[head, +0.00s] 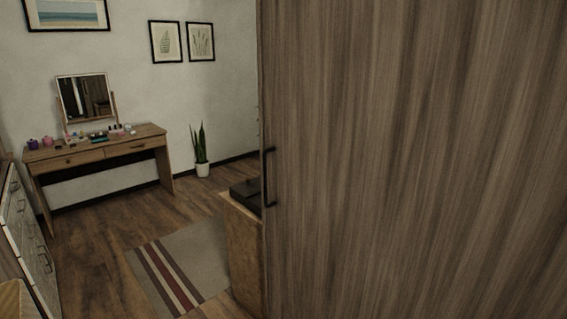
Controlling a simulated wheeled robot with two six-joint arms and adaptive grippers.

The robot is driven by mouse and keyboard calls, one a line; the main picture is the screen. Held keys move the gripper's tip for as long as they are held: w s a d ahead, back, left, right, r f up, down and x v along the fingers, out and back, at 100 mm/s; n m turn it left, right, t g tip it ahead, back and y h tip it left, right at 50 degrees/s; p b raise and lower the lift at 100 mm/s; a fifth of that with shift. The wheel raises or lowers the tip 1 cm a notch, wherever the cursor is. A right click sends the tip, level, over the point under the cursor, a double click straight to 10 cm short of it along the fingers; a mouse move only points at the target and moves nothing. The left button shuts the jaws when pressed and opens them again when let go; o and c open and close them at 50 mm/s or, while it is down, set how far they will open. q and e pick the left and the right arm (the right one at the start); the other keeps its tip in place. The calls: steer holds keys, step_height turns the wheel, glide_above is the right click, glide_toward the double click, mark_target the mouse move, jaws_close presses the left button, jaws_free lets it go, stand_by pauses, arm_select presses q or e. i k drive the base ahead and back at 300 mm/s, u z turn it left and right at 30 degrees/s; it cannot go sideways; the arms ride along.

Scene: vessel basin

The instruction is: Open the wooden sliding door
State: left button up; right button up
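A large wooden door panel (415,150) with vertical grain fills the right half of the head view, close to me. A dark, upright bar handle (268,178) sits at the panel's left edge. The panel's top, bottom and right edges lie outside the view, so I cannot tell how far it is slid. Neither of my grippers is in view.
A wooden cabinet with a dark item on top (243,193) stands just left of the panel's edge. A striped rug (195,265) lies on the open floor. A vanity table (100,150), potted plant (201,155) and drawer chest (25,225) stand further left.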

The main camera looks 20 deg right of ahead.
mark_target(415, 154)
steer(key=z, duration=0.85)
steer(key=i, duration=0.95)
steer(key=z, duration=0.95)
